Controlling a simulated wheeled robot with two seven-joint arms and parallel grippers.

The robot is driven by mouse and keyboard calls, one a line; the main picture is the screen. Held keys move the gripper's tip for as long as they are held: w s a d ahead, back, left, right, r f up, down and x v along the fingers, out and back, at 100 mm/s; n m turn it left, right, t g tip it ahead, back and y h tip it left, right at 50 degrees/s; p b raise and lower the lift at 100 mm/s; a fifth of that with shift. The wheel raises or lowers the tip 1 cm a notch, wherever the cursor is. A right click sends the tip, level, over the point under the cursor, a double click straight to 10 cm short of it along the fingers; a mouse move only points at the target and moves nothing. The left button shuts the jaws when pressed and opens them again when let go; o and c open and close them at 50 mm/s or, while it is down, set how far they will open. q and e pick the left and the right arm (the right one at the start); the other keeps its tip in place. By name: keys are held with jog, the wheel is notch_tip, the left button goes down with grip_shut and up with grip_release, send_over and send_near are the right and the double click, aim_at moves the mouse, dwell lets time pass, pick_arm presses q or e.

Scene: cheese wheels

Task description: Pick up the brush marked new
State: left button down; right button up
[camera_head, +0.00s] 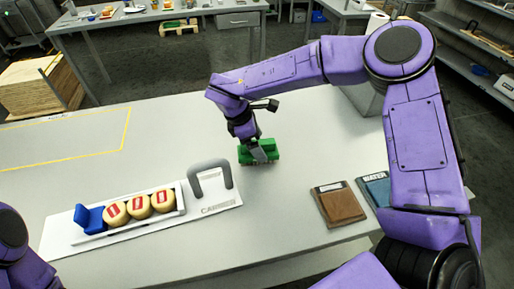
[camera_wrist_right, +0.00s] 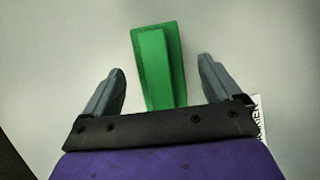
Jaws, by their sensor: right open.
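A green brush (camera_head: 272,147) lies on the grey table near its middle, with paler bristles low along its front edge. In the right wrist view the green brush (camera_wrist_right: 158,62) shows as a long green bar between the two fingers, with clear gaps on both sides. My right gripper (camera_head: 259,157) is at the brush from above, and its fingers partly cover it. In the wrist view the right gripper (camera_wrist_right: 162,80) is open and not touching the brush. No marking on the brush is readable. My left gripper is out of view; only part of my left arm shows.
A white carrier (camera_head: 222,212) with a grey arched handle (camera_head: 208,167) stands left of the brush. It holds three cheese wheels (camera_head: 140,207) and a blue block (camera_head: 90,218). Brown (camera_head: 341,206) and blue (camera_head: 379,193) pads lie right.

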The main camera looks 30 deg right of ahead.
jog(key=shift+w+x, duration=0.25)
jog(key=shift+x, duration=0.9)
jog(key=shift+s+f, duration=0.1)
jog(key=shift+s, duration=0.2)
jog(key=shift+w+f, duration=0.1)
jog(key=shift+w, duration=0.05)
jog(key=shift+f+b, duration=0.2)
jog(key=shift+b, duration=0.15)
jog(key=shift+a, duration=0.1)
jog(key=c, duration=1.2)
